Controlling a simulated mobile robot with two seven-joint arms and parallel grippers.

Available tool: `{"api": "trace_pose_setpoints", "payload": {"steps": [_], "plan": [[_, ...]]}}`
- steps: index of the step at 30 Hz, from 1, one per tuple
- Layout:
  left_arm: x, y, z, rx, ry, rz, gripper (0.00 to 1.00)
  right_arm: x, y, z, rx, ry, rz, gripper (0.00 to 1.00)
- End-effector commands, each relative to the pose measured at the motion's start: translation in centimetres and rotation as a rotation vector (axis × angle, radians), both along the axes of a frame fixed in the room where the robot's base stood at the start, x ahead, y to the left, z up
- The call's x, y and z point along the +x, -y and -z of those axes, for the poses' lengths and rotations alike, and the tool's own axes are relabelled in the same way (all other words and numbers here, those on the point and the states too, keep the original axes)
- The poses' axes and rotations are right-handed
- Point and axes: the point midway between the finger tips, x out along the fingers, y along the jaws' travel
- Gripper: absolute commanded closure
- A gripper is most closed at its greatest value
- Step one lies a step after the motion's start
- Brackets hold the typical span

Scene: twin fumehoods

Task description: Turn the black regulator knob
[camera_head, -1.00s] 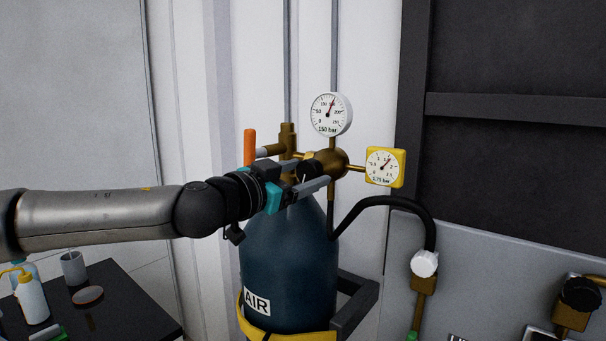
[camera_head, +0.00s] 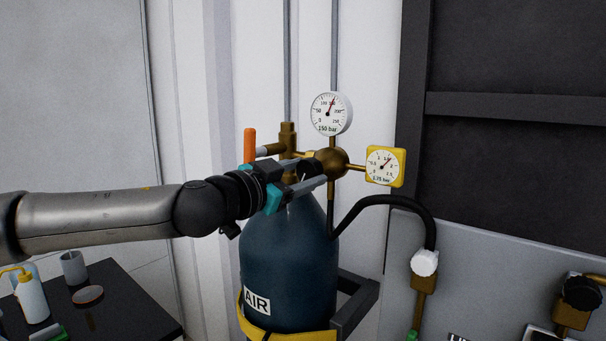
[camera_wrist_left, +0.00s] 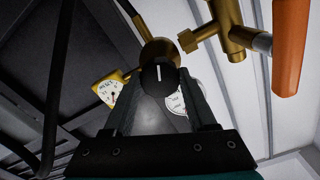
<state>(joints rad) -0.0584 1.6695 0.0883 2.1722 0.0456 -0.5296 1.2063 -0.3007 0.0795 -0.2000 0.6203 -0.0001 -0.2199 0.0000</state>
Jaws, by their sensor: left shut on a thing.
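The black regulator knob (camera_wrist_left: 158,76) with a white mark sits at the front of the brass regulator body (camera_head: 331,163). In the wrist view it lies between the fingertips of my left gripper (camera_wrist_left: 160,84). In the head view my left gripper (camera_head: 312,170) reaches in from the left and is shut on the knob, which is partly hidden by the fingers. The white round gauge (camera_head: 330,113) above reads about 150 bar. The yellow square gauge (camera_head: 385,166) is to the right; its label seems to read 1.75 bar. My right gripper is not in view.
The dark blue AIR cylinder (camera_head: 288,262) stands below the regulator in a yellow-strapped bracket. An orange handle (camera_head: 249,146) is close above my left gripper. A black hose (camera_head: 385,201) curves right to a white knob (camera_head: 424,262). A dark table (camera_head: 115,308) with bottles is lower left.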

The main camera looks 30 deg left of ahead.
Motion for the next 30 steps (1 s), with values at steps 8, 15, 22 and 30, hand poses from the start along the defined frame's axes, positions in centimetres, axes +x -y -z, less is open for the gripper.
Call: {"api": "trace_pose_setpoints", "payload": {"steps": [8,15,22,30], "plan": [[0.01,-0.02,-0.04,0.144,0.013,0.000,0.99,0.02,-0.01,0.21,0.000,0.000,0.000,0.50],[0.01,-0.02,-0.07,0.154,0.013,0.000,0.99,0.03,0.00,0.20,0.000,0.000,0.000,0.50],[0.00,-0.02,-0.06,0.153,0.013,0.000,0.27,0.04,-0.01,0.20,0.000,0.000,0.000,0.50],[0.00,-0.01,-0.04,0.152,0.013,0.000,0.13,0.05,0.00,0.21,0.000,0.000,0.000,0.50]]}}
